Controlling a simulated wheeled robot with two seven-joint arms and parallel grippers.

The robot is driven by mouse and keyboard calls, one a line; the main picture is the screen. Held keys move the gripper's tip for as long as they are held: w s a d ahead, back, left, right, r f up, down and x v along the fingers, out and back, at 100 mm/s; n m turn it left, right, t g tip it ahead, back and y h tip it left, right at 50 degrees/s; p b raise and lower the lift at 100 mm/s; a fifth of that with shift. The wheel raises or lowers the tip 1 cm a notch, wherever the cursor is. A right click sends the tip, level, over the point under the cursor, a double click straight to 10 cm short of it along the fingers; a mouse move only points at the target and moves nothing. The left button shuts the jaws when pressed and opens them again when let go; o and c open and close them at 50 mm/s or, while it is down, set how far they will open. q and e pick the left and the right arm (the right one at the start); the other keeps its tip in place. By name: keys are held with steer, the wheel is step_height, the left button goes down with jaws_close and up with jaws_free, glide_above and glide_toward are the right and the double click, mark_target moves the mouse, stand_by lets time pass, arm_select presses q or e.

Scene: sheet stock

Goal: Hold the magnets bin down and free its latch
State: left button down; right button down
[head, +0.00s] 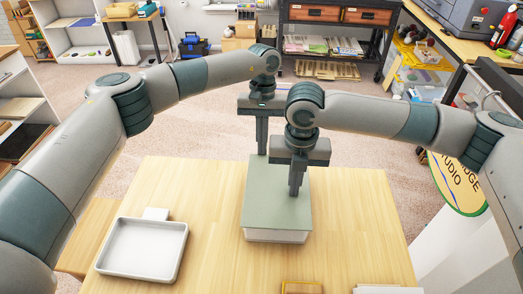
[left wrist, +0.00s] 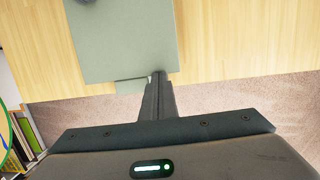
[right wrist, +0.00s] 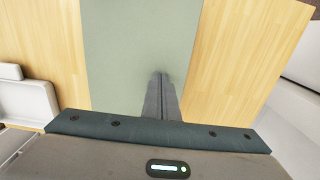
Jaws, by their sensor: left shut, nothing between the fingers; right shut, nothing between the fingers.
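The bin (head: 275,237) stands on the wooden table, a pale box under a flat grey-green lid (head: 268,190); I see no label on it. The lid also fills the upper middle of the left wrist view (left wrist: 120,40) and the right wrist view (right wrist: 135,60). A small tab (left wrist: 130,86) sticks out at the lid's far edge. My left gripper (head: 262,152) is shut and empty at that far edge, its fingertips beside the tab. My right gripper (head: 294,193) is shut and empty, pointing down at the lid's right part. Whether either fingertip touches is unclear.
A white tray (head: 180,245) lies at the table's left. A wood-framed item (head: 302,287) and a white item (head: 388,290) show at the near edge. The table (head: 360,220) is clear right of the bin. Shelves and a workbench stand beyond the carpet.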

arm_select(q)
steer(key=shift+w+f, duration=0.5)
steer(key=shift+w, duration=0.2)
arm_select(e)
steer(key=shift+s+d+f, duration=0.1)
steer(key=shift+f, duration=0.2)
arm_select(q)
steer(key=shift+f, duration=0.25)
steer(key=shift+w+f, duration=0.2)
steer(key=shift+f, duration=0.3)
steer(key=shift+w+f, duration=0.2)
steer(key=shift+f, duration=0.25)
step_height(320, 180, up, 10)
steer(key=w, duration=0.2)
stand_by(0.8)
steer(key=shift+r, duration=0.1)
arm_select(e)
steer(key=shift+r, duration=0.15)
